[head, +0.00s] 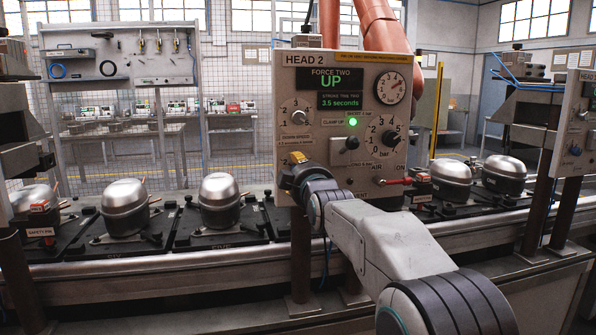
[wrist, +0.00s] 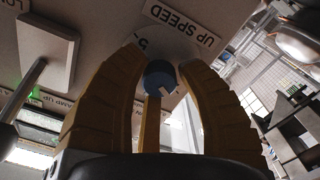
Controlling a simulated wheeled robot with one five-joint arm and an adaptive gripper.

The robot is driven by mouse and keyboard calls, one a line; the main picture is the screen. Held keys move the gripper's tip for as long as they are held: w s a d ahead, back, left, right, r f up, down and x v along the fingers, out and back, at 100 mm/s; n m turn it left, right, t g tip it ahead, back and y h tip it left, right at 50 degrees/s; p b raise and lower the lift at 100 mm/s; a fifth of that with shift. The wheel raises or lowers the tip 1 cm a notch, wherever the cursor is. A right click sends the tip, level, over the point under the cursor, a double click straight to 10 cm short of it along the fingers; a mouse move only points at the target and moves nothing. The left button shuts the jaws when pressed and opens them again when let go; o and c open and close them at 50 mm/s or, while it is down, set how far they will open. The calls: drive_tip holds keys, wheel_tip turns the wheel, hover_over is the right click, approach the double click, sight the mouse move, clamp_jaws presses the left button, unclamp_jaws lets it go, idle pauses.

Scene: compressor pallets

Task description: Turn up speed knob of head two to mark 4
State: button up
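The head two panel (head: 343,70) faces me in the head view. The up speed knob (wrist: 160,75), small and blue with a pale pointer mark, shows in the wrist view between my yellow fingers. A printed 5 is visible beside it, near the "UP SPEED" label (wrist: 184,24); the other scale marks are hidden. My gripper (wrist: 164,60) surrounds the knob with its fingertips slightly apart from it, though contact is hard to judge. In the head view my gripper (head: 292,172) is at the panel's lower left and covers the knob.
The down speed knob (head: 297,117) is just above my gripper. Metal compressors (head: 219,195) stand on the line below. A green lamp (head: 352,122) is lit.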

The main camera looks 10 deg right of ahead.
clamp_jaws()
drive_tip(key=shift+m, duration=0.4)
drive_tip(key=m+b, duration=0.1)
drive_tip(key=m, duration=0.3)
drive_tip(key=shift+r+m+b, duration=0.1)
drive_tip(key=shift+m+b, duration=0.25)
drive_tip(key=shift+m, duration=0.05)
drive_tip(key=m+b, duration=0.1)
drive_tip(key=m, duration=0.4)
drive_tip(key=m+b, duration=0.1)
drive_tip(key=m, duration=0.5)
drive_tip(key=shift+d+m, duration=0.1)
drive_tip(key=shift+m, duration=0.2)
drive_tip(key=m+b, duration=0.1)
drive_tip(key=m, duration=0.5)
drive_tip(key=shift+m, duration=0.5)
